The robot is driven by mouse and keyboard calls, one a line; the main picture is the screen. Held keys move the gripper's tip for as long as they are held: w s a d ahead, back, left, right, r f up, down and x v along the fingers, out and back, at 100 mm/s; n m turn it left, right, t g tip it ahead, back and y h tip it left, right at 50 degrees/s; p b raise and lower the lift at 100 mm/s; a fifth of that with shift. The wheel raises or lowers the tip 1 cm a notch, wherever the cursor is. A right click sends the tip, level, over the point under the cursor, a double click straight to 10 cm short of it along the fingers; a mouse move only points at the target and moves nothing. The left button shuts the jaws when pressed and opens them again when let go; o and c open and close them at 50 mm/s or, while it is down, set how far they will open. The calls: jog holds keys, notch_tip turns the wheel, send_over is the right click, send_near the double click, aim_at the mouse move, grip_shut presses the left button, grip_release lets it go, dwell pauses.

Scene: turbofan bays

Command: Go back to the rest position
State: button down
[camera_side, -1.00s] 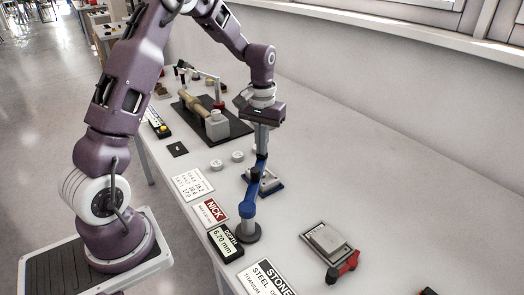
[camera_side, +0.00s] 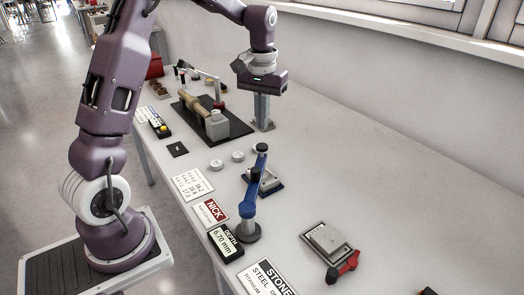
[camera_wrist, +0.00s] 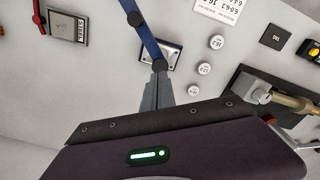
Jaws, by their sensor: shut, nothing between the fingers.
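My gripper (camera_side: 262,124) is shut and empty, pointing down above the bench beside the black mat. In the wrist view its closed fingers (camera_wrist: 157,98) show at the middle, in front of the lower end of a blue tool.
A black mat (camera_side: 238,126) holds a tan shaft (camera_side: 193,104) in a grey block. White discs (camera_side: 216,164), a NICK card (camera_side: 211,211), a depth gauge (camera_side: 225,242) and a grey block with a red part (camera_side: 326,240) stand nearer.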

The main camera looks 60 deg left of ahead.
jog(key=s+d+r+m+t, duration=0.3)
jog(key=s+d+r, duration=0.75)
jog(key=s, duration=0.25)
jog(key=s+d+f+m+t, duration=0.1)
jog(key=s+d, duration=0.1)
jog(key=s, duration=0.4)
jog(key=s+d+f+m+t, duration=0.1)
jog(key=s+d+m, duration=0.1)
jog(key=s, duration=0.3)
jog(key=shift+s+d+f+t, duration=0.2)
jog(key=shift+s+d+t, duration=0.1)
jog(key=shift+s, duration=0.1)
